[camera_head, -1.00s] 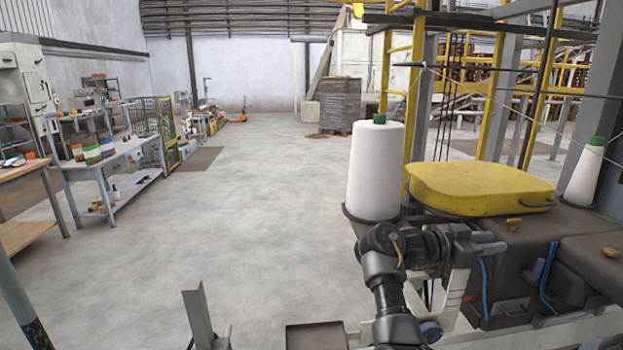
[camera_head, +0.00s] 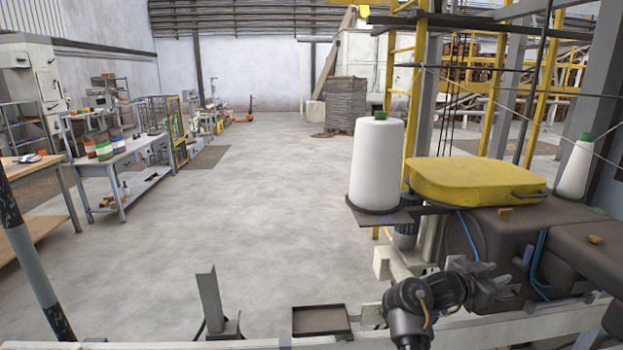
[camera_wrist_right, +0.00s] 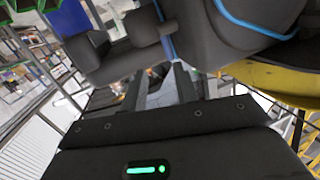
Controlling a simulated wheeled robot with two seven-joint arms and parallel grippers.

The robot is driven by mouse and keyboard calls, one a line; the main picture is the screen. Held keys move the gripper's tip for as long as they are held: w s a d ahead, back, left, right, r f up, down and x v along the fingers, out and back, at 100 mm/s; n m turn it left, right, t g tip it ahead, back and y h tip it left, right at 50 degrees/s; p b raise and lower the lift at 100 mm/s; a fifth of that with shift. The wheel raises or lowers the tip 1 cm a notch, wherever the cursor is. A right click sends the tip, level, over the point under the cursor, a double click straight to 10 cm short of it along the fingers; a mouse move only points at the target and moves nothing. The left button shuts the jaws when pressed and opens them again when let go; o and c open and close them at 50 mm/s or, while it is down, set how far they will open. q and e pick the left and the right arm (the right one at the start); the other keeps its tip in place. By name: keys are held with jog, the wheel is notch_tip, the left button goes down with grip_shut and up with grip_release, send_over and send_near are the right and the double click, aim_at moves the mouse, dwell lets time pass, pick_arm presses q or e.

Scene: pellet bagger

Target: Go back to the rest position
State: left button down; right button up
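My right gripper (camera_head: 497,277) is at the lower right of the head view, in front of the dark machine body (camera_head: 480,235) and below the yellow cover (camera_head: 475,182). In the right wrist view, its two fingers (camera_wrist_right: 157,88) stand apart with a gap between them. I see nothing held. Dark machine parts with a blue cable (camera_wrist_right: 250,22) fill the top of that view, close by; I cannot tell whether they touch the gripper. My left gripper is not in the head view.
A white thread cone (camera_head: 376,165) stands on a bracket left of the yellow cover; a smaller cone (camera_head: 575,168) is at right. A shallow dark tray (camera_head: 321,321) and an upright post (camera_head: 210,300) are at the front. Open floor (camera_head: 250,210) lies in the middle; workbenches (camera_head: 125,160) stand at left.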

jog(key=s+a+f+n+t+y, duration=0.3)
jog(key=s+a+f+n+y, duration=0.25)
jog(key=f, duration=0.45)
jog(key=s+a+f+n+t+y, duration=0.2)
jog(key=s+a+f+n+y, duration=0.35)
jog(key=f, duration=0.45)
jog(key=s+a+f+n+g+y, duration=0.2)
jog(key=s+a, duration=0.1)
jog(key=s, duration=0.7)
jog(key=s+a+f+n+g+y, duration=0.2)
jog(key=s+a+g, duration=0.1)
jog(key=s, duration=0.6)
jog(key=s+a+f+n+g+y, duration=0.1)
jog(key=s+a+f+n+g, duration=0.1)
jog(key=s, duration=0.8)
notch_tip(320, 180, down, 25)
jog(key=s+g, duration=0.1)
jog(key=g, duration=0.1)
jog(key=s+d+f, duration=0.2)
jog(key=s+f, duration=1.4)
jog(key=s, duration=0.1)
jog(key=shift+d+f+n+g, duration=0.2)
jog(key=shift+f+n+g, duration=0.1)
jog(key=shift+g, duration=0.1)
